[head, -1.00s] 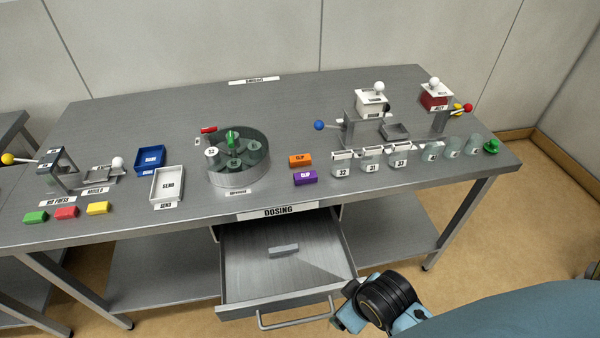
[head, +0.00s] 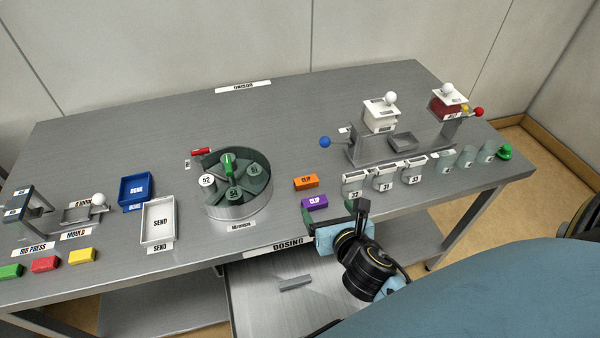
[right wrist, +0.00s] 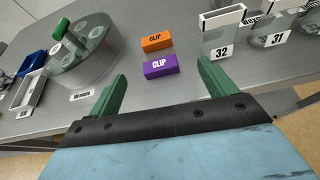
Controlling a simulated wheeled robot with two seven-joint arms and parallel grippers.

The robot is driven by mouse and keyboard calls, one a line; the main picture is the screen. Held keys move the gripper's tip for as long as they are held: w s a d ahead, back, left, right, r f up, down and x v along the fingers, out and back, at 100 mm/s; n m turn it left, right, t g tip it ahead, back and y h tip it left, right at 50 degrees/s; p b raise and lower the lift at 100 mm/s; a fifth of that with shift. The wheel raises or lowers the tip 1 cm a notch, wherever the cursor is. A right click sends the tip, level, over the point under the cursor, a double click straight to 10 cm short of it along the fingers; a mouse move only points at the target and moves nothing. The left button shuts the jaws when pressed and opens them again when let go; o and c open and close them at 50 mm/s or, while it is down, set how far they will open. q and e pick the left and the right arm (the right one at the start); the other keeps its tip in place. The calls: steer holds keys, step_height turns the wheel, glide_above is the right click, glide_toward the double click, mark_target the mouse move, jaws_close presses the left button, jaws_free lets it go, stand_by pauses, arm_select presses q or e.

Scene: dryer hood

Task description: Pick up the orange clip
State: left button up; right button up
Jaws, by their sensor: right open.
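The orange clip (head: 306,181) is a small block marked CLIP lying on the grey table, just behind a purple clip (head: 315,202). In the right wrist view the orange clip (right wrist: 156,42) lies ahead of the fingers, beyond the purple clip (right wrist: 161,66). My right gripper (head: 336,212) is at the table's front edge, close to the purple clip and in front of the orange one. Its green fingers (right wrist: 157,88) are apart with nothing between them. My left gripper is out of view.
The round glass-walled carousel (head: 238,211) stands left of the clips. Numbered containers, with 32 (head: 353,187) nearest, stand close on the right. An open drawer (head: 290,305) juts out below the front edge. White (head: 147,232) and blue (head: 125,194) trays lie further left.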

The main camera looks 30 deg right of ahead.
steer(key=shift+w+f+n, duration=0.1)
steer(key=shift+w+n, duration=0.2)
steer(key=shift+w, duration=0.1)
steer(key=b, duration=0.1)
glide_toward(307, 182)
steer(key=x, duration=0.2)
steer(key=shift+w+d+f, duration=0.2)
steer(key=shift+d+f, duration=0.05)
steer(key=shift+d, duration=0.1)
steer(key=x, duration=0.2)
steer(key=b+x, duration=0.1)
steer(key=x, duration=0.2)
steer(key=shift+w+a, duration=0.2)
steer(key=shift+w, duration=0.2)
steer(key=shift+w+d+f, duration=0.1)
steer(key=shift+w, duration=0.05)
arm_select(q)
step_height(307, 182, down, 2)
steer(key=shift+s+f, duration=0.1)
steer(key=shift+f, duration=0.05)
arm_select(e)
steer(key=shift+c, duration=0.4)
steer(key=c, duration=1)
